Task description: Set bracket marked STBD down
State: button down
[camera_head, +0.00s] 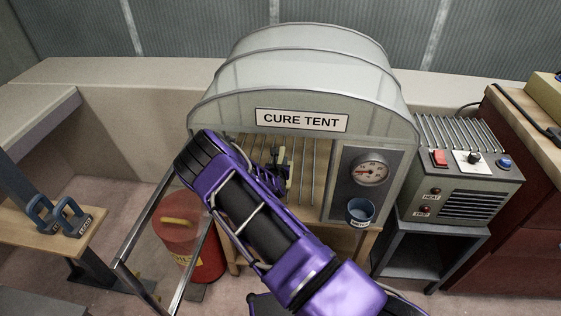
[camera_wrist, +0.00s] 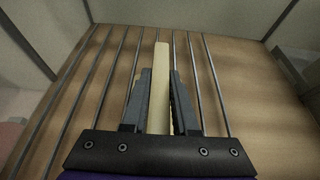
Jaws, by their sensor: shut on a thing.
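My gripper (camera_wrist: 158,88) is shut on a pale cream bracket (camera_wrist: 162,60), which shows as a narrow bar standing up between the fingers and reaching past their tips. No STBD mark can be read on it. Behind it in the wrist view are the metal rods (camera_wrist: 207,60) of a rack over a wooden floor. In the head view my gripper (camera_head: 276,176) is inside the open front of the cure tent (camera_head: 300,85), with a small part of the bracket (camera_head: 281,157) showing. My arm hides much of the opening. Whether the bracket touches the rods cannot be told.
A gauge panel (camera_head: 369,171) with a blue cup (camera_head: 360,211) is at the tent's right front. A heater box (camera_head: 460,180) stands further right. A red drum (camera_head: 176,228) is below left. Blue clamps (camera_head: 70,217) sit on a wooden board (camera_head: 42,241) at far left.

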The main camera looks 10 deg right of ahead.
jog(key=shift+f, duration=0.15)
jog(key=c, duration=0.7)
grip_release()
jog(key=shift+s+a+r, duration=0.1)
jog(key=shift+s+r, duration=0.15)
jog(key=shift+r, duration=0.1)
jog(key=p+v, duration=0.2)
jog(key=v, duration=0.9)
jog(key=shift+s, duration=0.2)
